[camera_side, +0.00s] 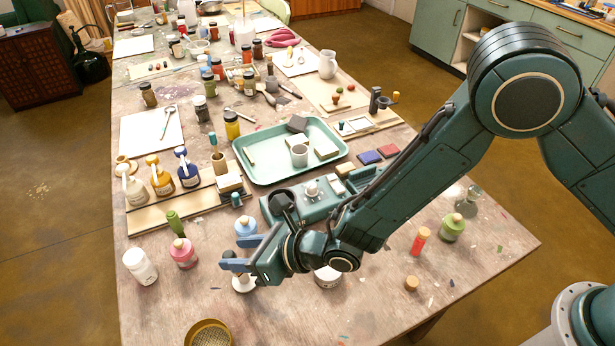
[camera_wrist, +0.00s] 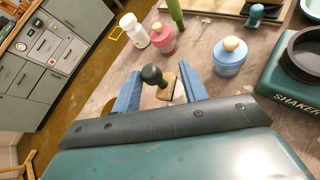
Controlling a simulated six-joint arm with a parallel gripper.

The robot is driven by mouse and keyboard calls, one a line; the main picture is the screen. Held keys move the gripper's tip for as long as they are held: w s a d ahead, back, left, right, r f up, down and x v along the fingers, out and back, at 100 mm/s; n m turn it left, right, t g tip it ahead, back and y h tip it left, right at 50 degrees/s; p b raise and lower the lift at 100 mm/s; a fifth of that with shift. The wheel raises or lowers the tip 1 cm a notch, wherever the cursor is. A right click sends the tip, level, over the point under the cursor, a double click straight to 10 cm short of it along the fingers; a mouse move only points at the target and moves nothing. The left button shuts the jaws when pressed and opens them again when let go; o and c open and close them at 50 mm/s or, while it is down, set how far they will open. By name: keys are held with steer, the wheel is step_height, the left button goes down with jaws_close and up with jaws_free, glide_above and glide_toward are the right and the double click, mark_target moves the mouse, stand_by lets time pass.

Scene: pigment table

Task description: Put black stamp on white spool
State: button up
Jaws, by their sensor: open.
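My gripper (camera_side: 238,254) is low over the near-left part of the table, its two blue fingers apart. In the wrist view, the black stamp (camera_wrist: 153,76), with a round black knob and a wooden base, stands between the open fingers (camera_wrist: 160,88). I cannot tell whether either finger touches it. In the side view, my gripper hides the stamp. A small white round piece, seemingly the white spool (camera_side: 243,285), shows just below the fingers, largely covered by them.
A white bottle (camera_side: 140,267), a pink bottle (camera_side: 183,253) and a blue bottle (camera_side: 246,227) stand close to my gripper. The green shaker machine (camera_side: 315,205) is behind it. A brass sieve (camera_side: 208,335) lies at the front edge. The table right of the sieve is mostly clear.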

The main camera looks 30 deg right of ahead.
steer(key=v, duration=1)
steer(key=shift+s+d+r, duration=0.15)
steer(key=shift+s+r, duration=0.05)
steer(key=shift+s, duration=0.15)
steer(key=shift+w, duration=0.1)
steer(key=w+d+r+m+h, duration=0.1)
steer(key=d+r+m+h, duration=0.2)
steer(key=d+r+m, duration=0.65)
steer(key=d+r+m+h, duration=0.3)
steer(key=d+r+m, duration=0.4)
steer(key=d+m, duration=0.5)
steer(key=s+d+r+m+g+h, duration=0.1)
steer(key=s+d+r+m, duration=0.1)
steer(key=s+d+m, duration=0.5)
steer(key=s+d+r+m+g+h, duration=0.1)
steer(key=s+d+r+m+h, duration=0.1)
steer(key=s+d+m, duration=0.6)
steer(key=s+r+m, duration=0.1)
steer(key=s+m, duration=0.2)
steer(key=m, duration=0.3)
steer(key=shift+d+g+h, duration=0.25)
steer(key=shift+g+h, duration=0.05)
